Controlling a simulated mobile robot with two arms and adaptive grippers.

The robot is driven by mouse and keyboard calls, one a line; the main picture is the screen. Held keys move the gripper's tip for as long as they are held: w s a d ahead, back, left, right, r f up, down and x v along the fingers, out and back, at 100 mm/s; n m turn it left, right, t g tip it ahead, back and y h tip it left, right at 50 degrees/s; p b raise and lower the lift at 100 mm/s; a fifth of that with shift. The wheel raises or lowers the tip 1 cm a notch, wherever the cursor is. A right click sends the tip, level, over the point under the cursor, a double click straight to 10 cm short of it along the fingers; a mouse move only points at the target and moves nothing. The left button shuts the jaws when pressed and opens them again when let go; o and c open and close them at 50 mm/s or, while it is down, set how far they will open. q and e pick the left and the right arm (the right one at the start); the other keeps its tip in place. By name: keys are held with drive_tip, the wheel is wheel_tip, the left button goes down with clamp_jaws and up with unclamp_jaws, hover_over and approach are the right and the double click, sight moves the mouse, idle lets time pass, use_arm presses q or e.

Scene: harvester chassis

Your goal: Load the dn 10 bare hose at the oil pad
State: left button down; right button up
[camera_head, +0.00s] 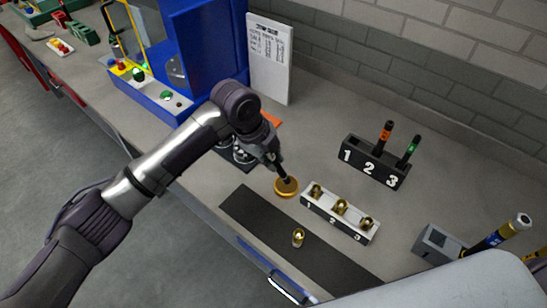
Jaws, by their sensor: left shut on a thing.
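My left gripper (270,152) reaches in from the left and is shut on a short, dark, thin piece, which looks like the bare hose (283,171). The hose points down, slightly tilted. Its lower end is at the round, brass-coloured oil pad (287,190) on the bench. I cannot tell whether it touches the pad's surface or hovers just above. The upper part of the hose is hidden by the gripper fingers. My right gripper is not in view.
A light holder numbered 1 to 3 (340,222) with brass fittings stands right of the pad. A loose brass fitting (298,238) is on the dark mat (262,222). A black holder (374,165) has orange-banded and green-banded tools. A blue machine (205,50) stands behind my arm.

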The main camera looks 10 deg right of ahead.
use_arm(q)
drive_tip(key=shift+f, duration=0.55)
idle(0.9)
drive_tip(key=shift+s+f, duration=0.1)
drive_tip(key=shift+f, duration=0.05)
idle(1.3)
wheel_tip(320, 180, up, 2)
drive_tip(key=shift+r+p, duration=0.15)
drive_tip(key=shift+p, duration=0.85)
wheel_tip(320, 180, up, 5)
drive_tip(key=p, duration=0.4)
